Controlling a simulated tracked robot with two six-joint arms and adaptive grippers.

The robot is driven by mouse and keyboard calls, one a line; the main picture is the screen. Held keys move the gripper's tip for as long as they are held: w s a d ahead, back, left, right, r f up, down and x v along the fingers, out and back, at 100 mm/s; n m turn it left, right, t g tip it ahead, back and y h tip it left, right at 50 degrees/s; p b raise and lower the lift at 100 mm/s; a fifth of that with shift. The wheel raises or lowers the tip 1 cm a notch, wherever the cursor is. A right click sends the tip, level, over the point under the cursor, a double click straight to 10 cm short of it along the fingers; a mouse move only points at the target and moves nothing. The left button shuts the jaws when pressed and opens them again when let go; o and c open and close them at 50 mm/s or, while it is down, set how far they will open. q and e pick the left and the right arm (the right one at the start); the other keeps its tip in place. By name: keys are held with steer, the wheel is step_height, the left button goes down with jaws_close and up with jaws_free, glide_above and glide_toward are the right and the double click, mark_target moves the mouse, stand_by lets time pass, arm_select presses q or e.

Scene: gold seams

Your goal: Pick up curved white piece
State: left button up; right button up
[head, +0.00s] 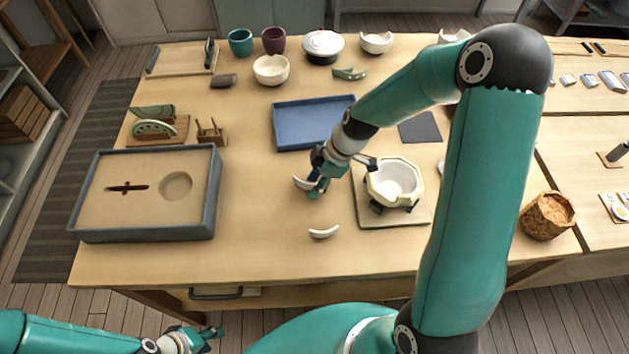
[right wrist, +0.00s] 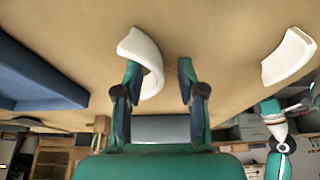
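A curved white piece (head: 303,183) lies on the table, beside the fingers of my right gripper (head: 318,183). In the right wrist view this piece (right wrist: 143,47) curves past the left fingertip into the space between the fingers. The right gripper (right wrist: 160,80) is open, its fingers apart, with nothing clamped. A second curved white piece (head: 323,232) lies nearer the front edge, apart from the gripper. It also shows at the right in the right wrist view (right wrist: 289,57). My left gripper (head: 207,338) is low, off the table's front; its finger opening is too small to tell.
A pale bowl (head: 411,170) sits in a holder on a wooden board (head: 393,218), right of my right gripper. A blue tray (head: 290,128) lies behind it. A grey-rimmed sand tray (head: 209,200) stands left. The table front between sand tray and board is mostly clear.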

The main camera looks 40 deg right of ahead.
jaws_close()
steer(key=shift+r, duration=0.2)
